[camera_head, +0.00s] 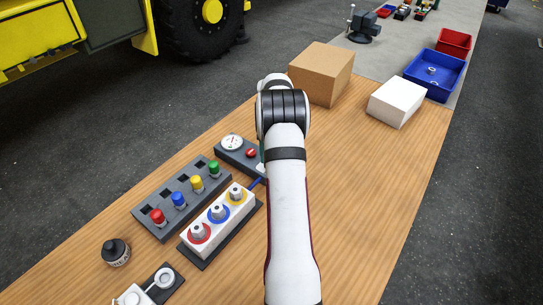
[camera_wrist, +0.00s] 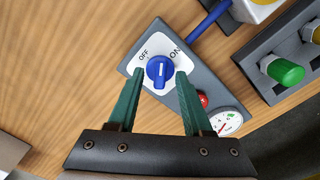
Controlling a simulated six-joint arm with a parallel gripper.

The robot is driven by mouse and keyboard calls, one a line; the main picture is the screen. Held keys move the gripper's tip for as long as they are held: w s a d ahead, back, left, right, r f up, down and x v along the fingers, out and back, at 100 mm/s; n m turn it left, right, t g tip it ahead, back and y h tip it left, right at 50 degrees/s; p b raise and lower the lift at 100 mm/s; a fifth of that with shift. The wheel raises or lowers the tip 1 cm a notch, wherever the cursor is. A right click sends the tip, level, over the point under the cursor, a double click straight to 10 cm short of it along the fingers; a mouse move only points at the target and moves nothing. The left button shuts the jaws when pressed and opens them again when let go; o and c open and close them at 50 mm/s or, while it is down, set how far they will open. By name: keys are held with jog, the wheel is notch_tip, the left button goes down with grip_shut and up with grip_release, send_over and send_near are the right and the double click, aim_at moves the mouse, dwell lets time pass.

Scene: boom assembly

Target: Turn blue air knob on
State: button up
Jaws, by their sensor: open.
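The blue air knob (camera_wrist: 159,70) sits on a white plate marked OFF and ON, on a dark grey panel (camera_wrist: 134,66). Its ridge runs roughly up and down in the wrist view; I cannot tell for sure which label it points to. My gripper (camera_wrist: 159,76) is open, with one green finger on each side of the knob in the picture. I see no clear contact between fingers and knob. In the head view my arm hides the knob and the fingers, while the panel's left end (camera_head: 225,154) shows.
The panel also carries a red button (camera_head: 252,153) and a gauge (camera_head: 232,142). A blue hose (camera_wrist: 208,20) leaves the panel. A cardboard box (camera_head: 320,73) stands behind.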

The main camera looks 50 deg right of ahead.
jog(key=shift+f, duration=0.3)
grip_shut()
dwell(0.4)
jog(key=m, duration=0.3)
jog(key=shift+r+m, duration=0.1)
jog(key=shift+m, duration=2)
